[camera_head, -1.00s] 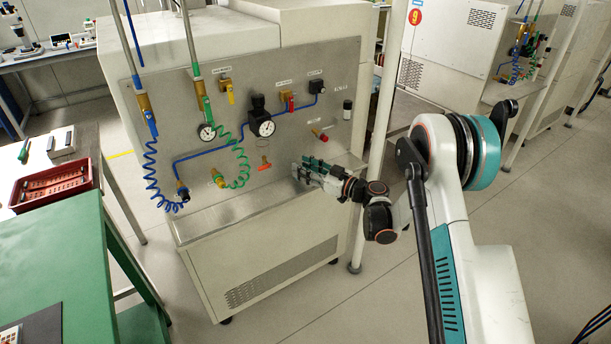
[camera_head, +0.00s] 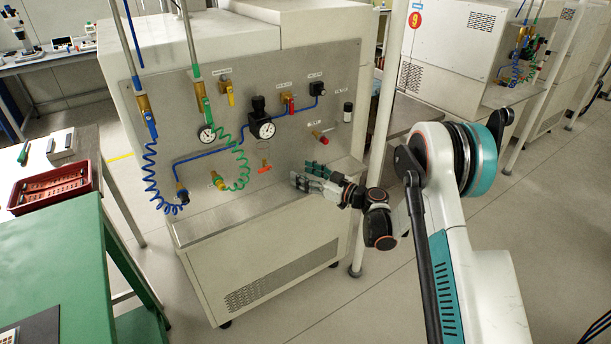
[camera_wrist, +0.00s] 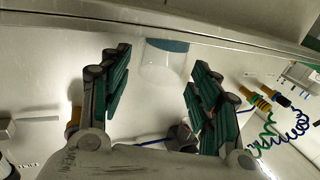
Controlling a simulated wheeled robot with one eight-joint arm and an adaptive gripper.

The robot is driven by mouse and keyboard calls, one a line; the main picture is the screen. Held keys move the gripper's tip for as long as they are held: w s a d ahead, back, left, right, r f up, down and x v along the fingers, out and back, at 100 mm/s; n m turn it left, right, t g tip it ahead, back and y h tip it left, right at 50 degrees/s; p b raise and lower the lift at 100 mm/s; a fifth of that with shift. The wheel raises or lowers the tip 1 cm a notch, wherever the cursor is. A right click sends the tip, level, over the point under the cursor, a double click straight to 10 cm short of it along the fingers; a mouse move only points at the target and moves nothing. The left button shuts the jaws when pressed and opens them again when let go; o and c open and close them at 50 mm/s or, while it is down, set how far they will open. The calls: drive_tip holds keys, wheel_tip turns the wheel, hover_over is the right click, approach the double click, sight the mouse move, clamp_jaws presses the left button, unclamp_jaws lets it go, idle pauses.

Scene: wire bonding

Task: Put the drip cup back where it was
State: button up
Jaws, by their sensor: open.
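The drip cup (camera_wrist: 165,62) shows in the wrist view as a clear, see-through cup with a blue band at its end toward the steel ledge (camera_head: 190,229). It lies between and slightly beyond the fingertips of my gripper (camera_wrist: 160,60). The two green-padded fingers are spread wide, with a gap to the cup on both sides. In the head view my gripper (camera_head: 308,180) is low in front of the panel, over the right part of the ledge. I cannot make out the cup there.
The steel panel (camera_head: 290,150) carries a pressure gauge (camera_head: 263,128), a red knob (camera_head: 319,136), an orange valve handle (camera_head: 264,168) and coiled blue and green hoses. A white post (camera_head: 377,130) stands close to my arm. A red tray (camera_head: 50,190) sits on the green bench at left.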

drive_tip(key=p+v, duration=0.3)
drive_tip(key=v, duration=0.9)
drive_tip(key=shift+p, duration=0.4)
drive_tip(key=s+r+m+g+h, duration=0.1)
drive_tip(key=s+r+m+h, duration=0.25)
drive_tip(key=s+r, duration=0.4)
drive_tip(key=s+r+m+g+h, duration=0.15)
drive_tip(key=s+r+h, duration=0.25)
drive_tip(key=r, duration=0.6)
drive_tip(key=s+d+r+m+h, duration=0.1)
drive_tip(key=s+d+m+h, duration=0.2)
drive_tip(key=s, duration=1)
drive_tip(key=s+d+r+m+h, duration=0.1)
drive_tip(key=s+d+m+h, duration=0.2)
drive_tip(key=s+d, duration=0.6)
drive_tip(key=shift+s+r+h, duration=0.4)
drive_tip(key=shift+s+h, duration=0.35)
drive_tip(key=shift+s, duration=1.4)
